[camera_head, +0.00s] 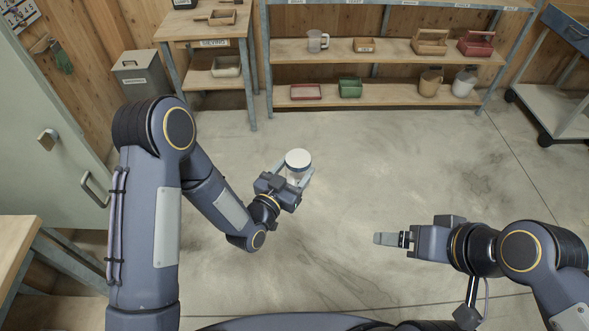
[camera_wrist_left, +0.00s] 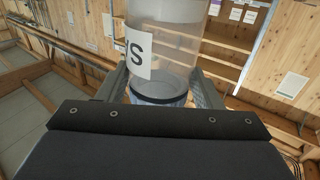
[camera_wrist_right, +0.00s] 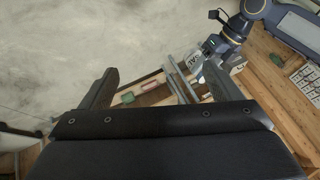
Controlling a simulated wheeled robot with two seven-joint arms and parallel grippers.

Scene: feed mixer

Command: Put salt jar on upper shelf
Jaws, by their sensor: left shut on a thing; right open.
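The salt jar (camera_head: 298,159) is clear with a white lid in the head view. My left gripper (camera_head: 297,176) is shut on it and holds it above the open floor. In the left wrist view the clear jar (camera_wrist_left: 178,55) stands between the fingers, with part of a lettered white label showing. The shelf unit has an upper shelf (camera_head: 340,50) and a lower shelf (camera_head: 400,97) at the back, well apart from the jar. My right gripper (camera_head: 378,238) is empty over the floor; its fingers stand apart in the right wrist view (camera_wrist_right: 158,88).
A wooden table (camera_head: 185,28) stands left of the unit, a cart (camera_head: 550,100) at right. The floor between is clear.

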